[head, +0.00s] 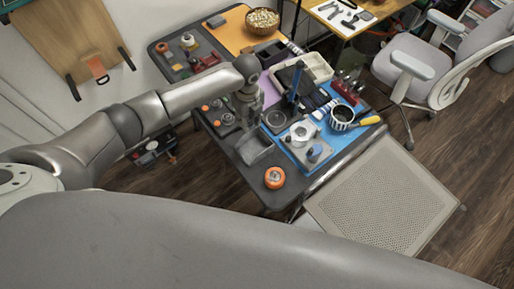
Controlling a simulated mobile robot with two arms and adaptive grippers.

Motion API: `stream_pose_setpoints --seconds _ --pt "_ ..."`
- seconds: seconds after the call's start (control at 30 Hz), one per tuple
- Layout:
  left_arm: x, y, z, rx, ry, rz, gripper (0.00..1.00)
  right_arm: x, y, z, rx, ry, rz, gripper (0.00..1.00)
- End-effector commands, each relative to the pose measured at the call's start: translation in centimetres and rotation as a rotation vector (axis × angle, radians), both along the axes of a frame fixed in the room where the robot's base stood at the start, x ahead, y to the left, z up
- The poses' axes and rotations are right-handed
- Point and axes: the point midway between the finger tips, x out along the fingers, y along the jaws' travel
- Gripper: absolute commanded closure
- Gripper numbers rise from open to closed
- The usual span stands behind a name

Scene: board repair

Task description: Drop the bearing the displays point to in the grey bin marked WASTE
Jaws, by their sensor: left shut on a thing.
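My left gripper (247,112) reaches over the workbench from the left and points down. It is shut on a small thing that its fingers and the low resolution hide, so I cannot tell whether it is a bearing. An open grey bin (254,150) stands close below it, near the bench's front edge; I cannot read any marking on it. An orange ring-shaped part with a silver middle (274,177) sits on the front corner. Small orange and dark round parts (216,112) lie left of the gripper. I cannot make out the displays. My right gripper is out of view.
A blue mat (343,141) holds a metal fixture (301,133), a dark cup (342,117) and a yellow-handled tool (369,121). A pale tray (317,67) and a wooden bowl (262,21) stand farther back. A perforated panel (382,197) lies right of the bench.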

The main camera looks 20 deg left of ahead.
Motion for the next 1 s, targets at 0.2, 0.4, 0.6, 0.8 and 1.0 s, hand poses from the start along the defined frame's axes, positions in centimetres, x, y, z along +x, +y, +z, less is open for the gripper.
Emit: stream_pose_setpoints --seconds 0.2,0.4,0.6,0.8,1.0 --pt "0.0 0.1 -2.4 0.0 0.0 0.001 0.86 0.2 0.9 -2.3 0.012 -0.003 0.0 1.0" --pt "0.0 0.1 -4.7 0.0 0.0 0.001 0.86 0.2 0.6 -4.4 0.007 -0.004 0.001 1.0" --pt "0.0 0.1 -5.6 0.0 0.0 0.001 0.86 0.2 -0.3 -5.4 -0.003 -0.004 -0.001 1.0" --pt "0.0 0.1 -5.6 0.0 0.0 0.001 0.86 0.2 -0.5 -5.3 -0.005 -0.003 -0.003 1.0" --pt "0.0 0.1 -5.6 0.0 0.0 0.001 0.56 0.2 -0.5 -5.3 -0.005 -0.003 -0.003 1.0"
